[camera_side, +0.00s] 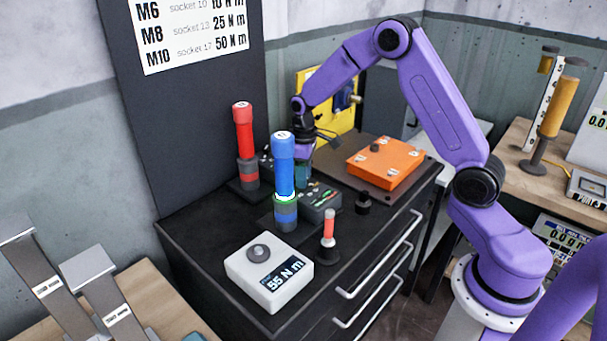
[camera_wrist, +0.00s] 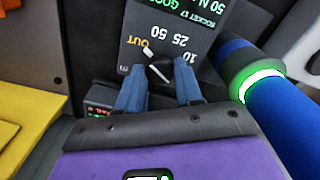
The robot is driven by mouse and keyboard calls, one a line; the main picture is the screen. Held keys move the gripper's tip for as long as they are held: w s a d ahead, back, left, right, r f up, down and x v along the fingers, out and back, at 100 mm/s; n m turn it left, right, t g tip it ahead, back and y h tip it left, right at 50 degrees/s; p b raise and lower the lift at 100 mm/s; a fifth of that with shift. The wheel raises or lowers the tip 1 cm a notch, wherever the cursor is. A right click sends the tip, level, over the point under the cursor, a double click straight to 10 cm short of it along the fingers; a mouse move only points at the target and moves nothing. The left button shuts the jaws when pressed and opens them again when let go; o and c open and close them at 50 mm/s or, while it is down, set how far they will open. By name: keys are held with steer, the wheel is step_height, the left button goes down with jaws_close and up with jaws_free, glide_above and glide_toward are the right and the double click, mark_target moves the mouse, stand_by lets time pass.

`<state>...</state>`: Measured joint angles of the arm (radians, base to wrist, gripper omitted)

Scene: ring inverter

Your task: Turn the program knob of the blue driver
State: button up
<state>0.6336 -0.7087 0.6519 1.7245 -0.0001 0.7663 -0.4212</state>
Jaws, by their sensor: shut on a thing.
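The blue driver (camera_side: 283,165) stands upright on the black cabinet, with a lit green ring, and shows at the right of the wrist view (camera_wrist: 270,115). Its dark control box (camera_side: 320,199) stands beside it. In the wrist view the box's panel (camera_wrist: 205,35) is upside down, with marks 10, 25, 50 and OUT and a green readout of 50 N m, socket 17. My gripper (camera_wrist: 160,72) is shut on the program knob (camera_wrist: 158,72), which shows between its fingertips with a white pointer. In the side view my gripper (camera_side: 302,172) is behind the blue driver, which partly hides it.
A red driver (camera_side: 244,140) stands at the back left. A white torque tester (camera_side: 268,275) reading 55 N m and a small red-handled tool (camera_side: 328,236) stand in front. An orange plate (camera_side: 385,163) lies at the right. A wall chart (camera_side: 195,33) lists M6, M8 and M10 torques.

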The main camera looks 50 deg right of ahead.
stand_by(0.3)
steer(key=o, duration=1)
steer(key=shift+o, duration=0.2)
step_height(320, 180, up, 18)
steer(key=shift+f, duration=0.25)
